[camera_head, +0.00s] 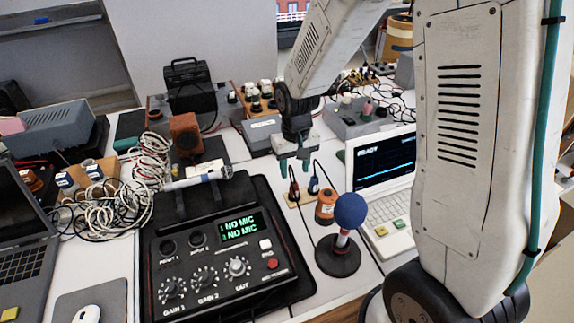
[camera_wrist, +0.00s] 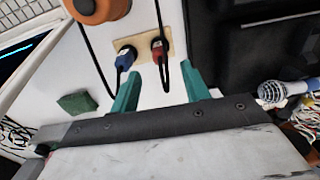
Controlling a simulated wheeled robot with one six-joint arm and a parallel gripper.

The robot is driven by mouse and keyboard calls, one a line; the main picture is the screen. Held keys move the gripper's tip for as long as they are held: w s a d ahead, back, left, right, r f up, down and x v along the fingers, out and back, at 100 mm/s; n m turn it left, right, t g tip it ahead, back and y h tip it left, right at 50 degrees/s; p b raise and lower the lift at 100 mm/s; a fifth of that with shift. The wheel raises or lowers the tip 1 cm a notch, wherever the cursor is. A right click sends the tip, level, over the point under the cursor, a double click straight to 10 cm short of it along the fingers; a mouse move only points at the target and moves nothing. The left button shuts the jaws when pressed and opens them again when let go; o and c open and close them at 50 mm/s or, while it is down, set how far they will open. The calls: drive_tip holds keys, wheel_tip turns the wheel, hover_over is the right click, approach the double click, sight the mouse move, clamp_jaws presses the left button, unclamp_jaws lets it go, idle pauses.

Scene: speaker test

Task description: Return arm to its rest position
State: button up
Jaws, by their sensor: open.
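My gripper (camera_head: 294,164) hangs over the middle of the table in the head view, with its green fingers pointing down. In the wrist view my gripper (camera_wrist: 158,85) shows two green fingers spread apart with nothing between them. Just beyond the fingertips, a small wooden plate holds a blue plug (camera_wrist: 125,58) and a red plug (camera_wrist: 158,48), each with a black cable. The same red plug (camera_head: 294,191) and blue plug (camera_head: 313,186) show below my gripper in the head view. My white arm fills the right of the head view.
A black mixer (camera_head: 215,260) with a lit "NO MIC" display stands in front. A blue-topped microphone (camera_head: 350,211) stands upright on a round base beside a white laptop (camera_head: 385,190). A silver microphone (camera_head: 200,178) lies behind the mixer. Tangled cables (camera_head: 105,205) crowd the left.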

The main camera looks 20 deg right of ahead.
drive_tip(key=s+d+r+t, duration=0.1)
drive_tip(key=s+d+r, duration=0.2)
drive_tip(key=s+r, duration=1.9)
drive_tip(key=s, duration=0.3)
